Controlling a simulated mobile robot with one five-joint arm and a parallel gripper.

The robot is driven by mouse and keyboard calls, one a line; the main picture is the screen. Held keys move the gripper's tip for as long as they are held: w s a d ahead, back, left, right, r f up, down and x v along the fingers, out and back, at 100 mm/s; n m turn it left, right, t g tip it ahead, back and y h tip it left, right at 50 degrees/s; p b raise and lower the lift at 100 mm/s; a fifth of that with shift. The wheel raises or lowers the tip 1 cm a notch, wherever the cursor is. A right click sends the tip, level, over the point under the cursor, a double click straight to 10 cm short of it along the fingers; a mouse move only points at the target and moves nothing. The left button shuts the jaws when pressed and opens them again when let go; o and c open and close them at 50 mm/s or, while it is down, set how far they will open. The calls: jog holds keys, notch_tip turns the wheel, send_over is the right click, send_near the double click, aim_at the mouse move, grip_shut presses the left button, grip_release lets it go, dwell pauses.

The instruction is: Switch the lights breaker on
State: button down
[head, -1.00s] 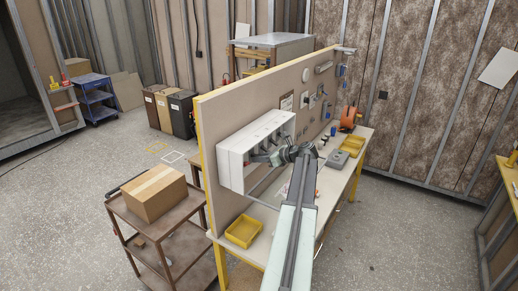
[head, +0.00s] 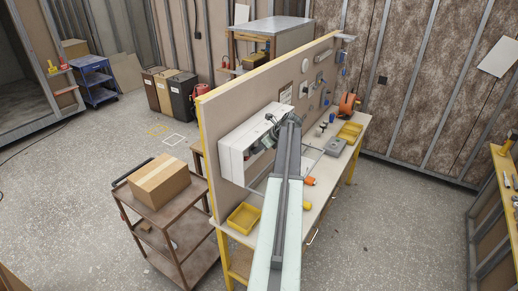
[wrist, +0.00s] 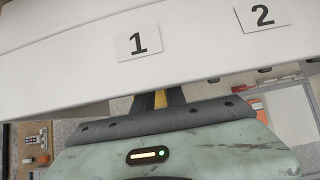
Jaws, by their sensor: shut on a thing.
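A white open-fronted breaker box (head: 232,162) is mounted on the upright board above the workbench. In the wrist view its white face (wrist: 75,60) fills the upper part, with labels 1 (wrist: 139,43) and 2 (wrist: 262,15). My gripper (head: 268,143) reaches into the box opening in the head view. In the wrist view my gripper's dark fingers (wrist: 158,101) pass under the white face, nearest label 1, with a yellow strip between them. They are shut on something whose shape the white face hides. No breaker lever or its position can be made out.
The workbench (head: 325,178) below carries a yellow tray (head: 243,218), an orange item (head: 310,181) and other small things. A brown cart (head: 165,222) with a cardboard box (head: 158,180) stands to the left. The floor right of the bench is clear.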

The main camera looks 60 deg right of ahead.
jog(key=c, duration=1.4)
grip_release()
jog(key=shift+o, duration=0.2)
jog(key=shift+a+f, duration=0.1)
